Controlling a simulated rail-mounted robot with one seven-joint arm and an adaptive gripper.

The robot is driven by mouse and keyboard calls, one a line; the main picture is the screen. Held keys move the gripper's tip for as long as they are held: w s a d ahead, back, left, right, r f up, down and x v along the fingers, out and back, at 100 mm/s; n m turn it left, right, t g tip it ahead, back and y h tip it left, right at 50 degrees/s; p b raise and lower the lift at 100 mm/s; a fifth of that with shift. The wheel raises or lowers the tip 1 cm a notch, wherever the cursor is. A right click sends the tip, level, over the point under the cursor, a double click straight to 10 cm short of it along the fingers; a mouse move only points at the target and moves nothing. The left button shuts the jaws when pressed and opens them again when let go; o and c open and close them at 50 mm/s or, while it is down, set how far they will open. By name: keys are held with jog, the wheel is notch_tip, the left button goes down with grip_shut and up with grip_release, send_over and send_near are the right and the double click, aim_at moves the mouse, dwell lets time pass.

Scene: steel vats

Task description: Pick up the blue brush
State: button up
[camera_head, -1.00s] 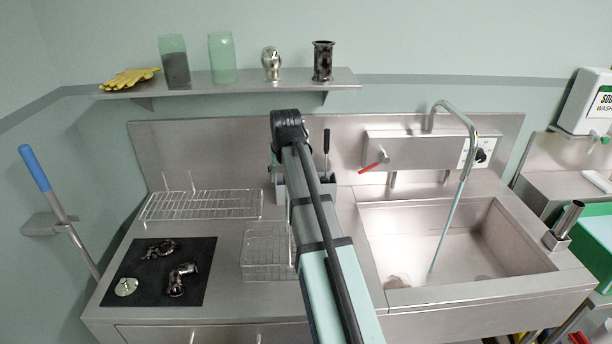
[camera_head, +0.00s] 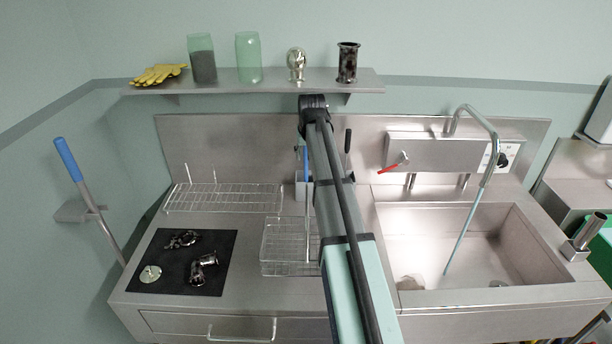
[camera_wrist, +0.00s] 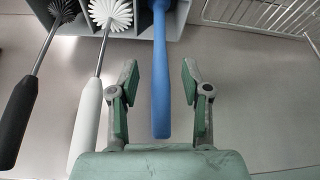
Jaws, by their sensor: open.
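The blue brush (camera_wrist: 161,75) shows in the wrist view with its long blue handle pointing toward my gripper. Its upper end rests in a grey holder (camera_wrist: 182,22), and its head is cut off by the top edge. My gripper (camera_wrist: 160,75) is open, with one green-padded finger on each side of the handle's line; I cannot tell how far the handle is from the pads in depth. In the head view a bit of the blue handle (camera_head: 306,163) shows beside my arm, which hides my gripper and most of the holder.
A white brush (camera_wrist: 91,115) and a black brush (camera_wrist: 22,105) lean in the same holder, left of the blue one. A wire rack (camera_wrist: 270,14) is at the upper right. In the head view a wire basket (camera_head: 285,245) stands left of my arm and the sink (camera_head: 520,225) right.

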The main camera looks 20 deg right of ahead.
jog(key=w, duration=0.1)
jog(key=w+p, duration=0.1)
jog(key=w+f, duration=0.1)
jog(key=shift+d+f+p, duration=0.1)
jog(key=shift+d+p, duration=0.2)
jog(key=shift+d, duration=0.1)
grip_shut()
